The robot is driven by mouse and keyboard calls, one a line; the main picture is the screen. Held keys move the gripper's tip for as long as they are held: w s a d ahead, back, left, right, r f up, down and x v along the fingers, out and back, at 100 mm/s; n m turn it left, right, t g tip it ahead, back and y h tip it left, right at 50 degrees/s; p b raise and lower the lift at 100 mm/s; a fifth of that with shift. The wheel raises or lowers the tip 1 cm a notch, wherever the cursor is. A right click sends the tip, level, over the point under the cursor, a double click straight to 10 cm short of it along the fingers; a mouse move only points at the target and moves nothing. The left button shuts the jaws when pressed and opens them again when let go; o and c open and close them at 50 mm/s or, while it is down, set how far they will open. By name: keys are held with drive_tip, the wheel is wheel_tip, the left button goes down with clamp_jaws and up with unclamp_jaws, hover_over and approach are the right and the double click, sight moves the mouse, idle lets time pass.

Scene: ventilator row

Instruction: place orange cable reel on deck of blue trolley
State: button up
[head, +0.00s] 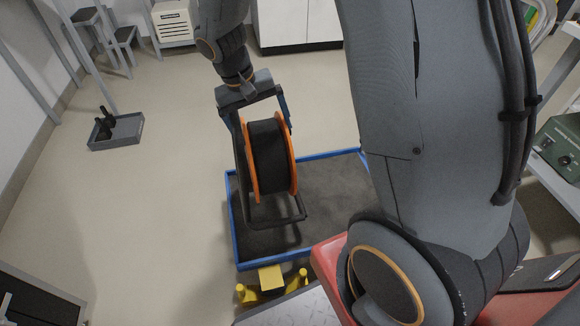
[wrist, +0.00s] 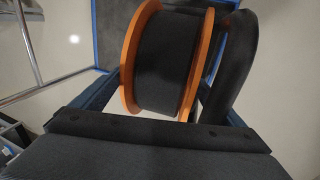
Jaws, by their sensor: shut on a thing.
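The orange cable reel (head: 268,158) has orange flanges, dark cable wound between them and a dark tube frame. It hangs upright from my gripper (head: 262,112), which is shut on its frame at the top. The reel is over the left part of the blue trolley (head: 234,222), which has a dark grey deck (head: 335,197) with a blue rim. I cannot tell whether the frame's foot touches the deck. In the wrist view the reel (wrist: 168,60) fills the middle between the fingers, with part of the deck (wrist: 112,30) behind it. My arm hides the trolley's right end.
Yellow parts (head: 270,280) stand at the trolley's near end. A grey tray (head: 118,133) with dark items lies on the floor at left. White cabinets (head: 298,22) stand at the back. A green device (head: 562,145) is at right. The floor left of the trolley is clear.

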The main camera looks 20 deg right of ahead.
sight(252, 129)
wheel_tip(252, 129, down, 9)
drive_tip(key=b, duration=0.3)
drive_tip(key=shift+f, duration=0.2)
drive_tip(key=shift+w, duration=0.1)
idle(0.3)
drive_tip(key=o, duration=1.8)
drive_tip(key=shift+f, duration=0.15)
drive_tip(key=shift+c, duration=0.2)
drive_tip(key=p+v, duration=0.3)
drive_tip(key=v, duration=0.9)
drive_tip(key=shift+s+p, duration=0.2)
drive_tip(key=shift+p, duration=0.15)
drive_tip(key=s+a+r+n+y, duration=0.1)
drive_tip(key=s+a+r+n, duration=0.1)
drive_tip(key=s+a, duration=0.2)
drive_tip(key=s+a+r+n+y, duration=0.1)
drive_tip(key=s+a+r+n, duration=0.2)
drive_tip(key=s, duration=0.8)
drive_tip(key=s+a+r+n+y, duration=0.1)
drive_tip(key=s+a+r+n, duration=0.1)
drive_tip(key=s+a, duration=0.4)
drive_tip(key=shift+s+a+r+n+y, duration=0.15)
drive_tip(key=shift+s+a+n+y, duration=0.2)
drive_tip(key=shift+s+n, duration=0.25)
